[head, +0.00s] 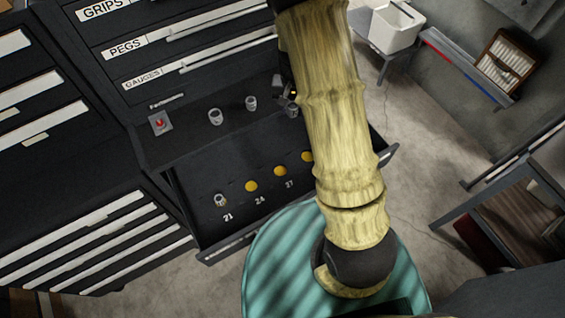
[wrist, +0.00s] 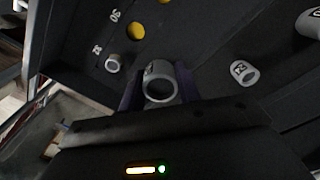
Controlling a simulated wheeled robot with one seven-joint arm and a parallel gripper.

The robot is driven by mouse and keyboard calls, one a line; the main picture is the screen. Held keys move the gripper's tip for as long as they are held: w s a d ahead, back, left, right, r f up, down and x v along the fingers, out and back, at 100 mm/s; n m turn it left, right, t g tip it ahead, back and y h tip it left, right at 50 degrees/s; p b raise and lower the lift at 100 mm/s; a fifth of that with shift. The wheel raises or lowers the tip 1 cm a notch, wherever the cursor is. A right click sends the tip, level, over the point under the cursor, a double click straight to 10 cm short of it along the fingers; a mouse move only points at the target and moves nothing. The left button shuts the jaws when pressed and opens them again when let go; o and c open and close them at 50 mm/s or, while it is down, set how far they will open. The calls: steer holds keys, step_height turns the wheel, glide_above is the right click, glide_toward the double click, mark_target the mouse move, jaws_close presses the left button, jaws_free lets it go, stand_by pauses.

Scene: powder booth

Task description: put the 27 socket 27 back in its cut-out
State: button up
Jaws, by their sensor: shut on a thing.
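My gripper (head: 288,96) is beyond the drawer's back edge, partly hidden by my arm. In the wrist view its jaws (wrist: 158,90) are shut on a grey socket (wrist: 160,84), whose open end faces the camera; its number is not readable. The open drawer (head: 190,195) has yellow cut-outs in a row. The cut-out by the label 27 (head: 280,171) is empty. The cut-out by 24 (head: 251,186) and one further right (head: 306,156) are also empty. A socket (head: 220,200) sits by the label 21.
Two loose sockets stand on the ledge behind the drawer, one (head: 215,117) left of the other (head: 251,103). A red button box (head: 160,123) is at the ledge's left. My arm hides the drawer's right part.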

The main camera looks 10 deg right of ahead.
step_height(320, 180, down, 11)
steer(key=w+n+b, duration=0.2)
steer(key=n, duration=0.1)
steer(key=shift+w+r+n, duration=0.2)
steer(key=shift+w+n, duration=0.2)
